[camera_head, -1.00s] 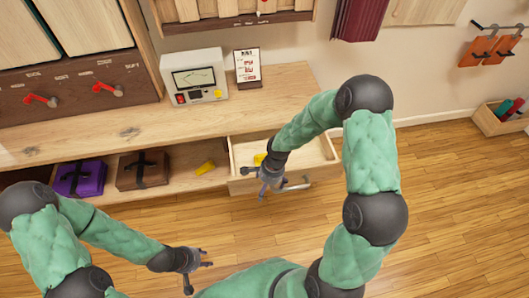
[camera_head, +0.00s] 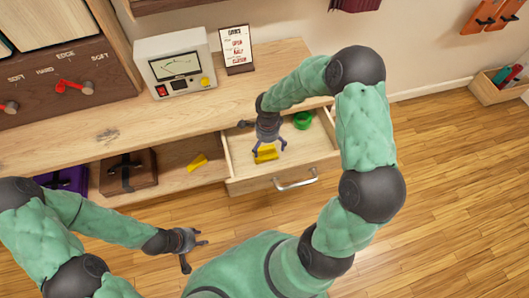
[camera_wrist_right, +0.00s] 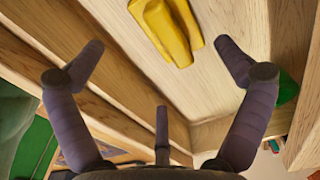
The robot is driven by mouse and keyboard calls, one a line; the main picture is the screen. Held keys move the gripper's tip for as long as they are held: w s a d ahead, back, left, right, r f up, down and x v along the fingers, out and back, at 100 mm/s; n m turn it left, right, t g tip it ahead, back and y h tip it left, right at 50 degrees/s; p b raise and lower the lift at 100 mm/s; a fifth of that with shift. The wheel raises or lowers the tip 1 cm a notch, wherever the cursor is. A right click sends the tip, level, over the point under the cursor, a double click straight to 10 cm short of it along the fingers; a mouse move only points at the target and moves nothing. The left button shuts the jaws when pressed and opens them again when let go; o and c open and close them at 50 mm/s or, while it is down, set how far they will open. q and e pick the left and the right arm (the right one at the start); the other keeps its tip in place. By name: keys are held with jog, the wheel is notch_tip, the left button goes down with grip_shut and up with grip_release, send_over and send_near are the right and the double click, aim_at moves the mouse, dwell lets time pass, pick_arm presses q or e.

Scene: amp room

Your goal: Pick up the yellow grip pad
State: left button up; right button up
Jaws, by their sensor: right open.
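A yellow block-like piece (camera_head: 265,153) lies in the open drawer (camera_head: 242,186); it also shows at the top of the right wrist view (camera_wrist_right: 168,30). A second yellow piece (camera_head: 198,162) lies on the shelf left of the drawer. I cannot tell for sure which is the grip pad. My right gripper (camera_head: 269,147) is open above the drawer. Its fingers spread to either side of the yellow piece in the head view, apart from it in the right wrist view (camera_wrist_right: 160,52). My left gripper (camera_head: 197,256) is open and empty, low in front of the bench.
A green round thing (camera_head: 302,120) sits at the drawer's back right. A brown case (camera_head: 128,172) and a purple case (camera_head: 65,179) stand on the shelf. A meter box (camera_head: 176,68) and a sign (camera_head: 237,50) stand on the bench. The wood floor at right is clear.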

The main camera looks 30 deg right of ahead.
aim_at(266, 155)
notch_tip(266, 155, down, 2)
jog(key=shift+w+f, duration=0.1)
jog(key=shift+f, duration=0.15)
jog(key=shift+w+a+f+b, duration=0.1)
jog(key=shift+f+b, duration=0.65)
jog(key=shift+f, duration=0.6)
jog(key=shift+w+f+b, duration=0.1)
jog(key=shift+f+b, duration=0.6)
jog(key=shift+f, duration=0.6)
jog(key=shift+r, duration=0.1)
jog(key=shift+s, duration=0.1)
jog(key=c, duration=0.9)
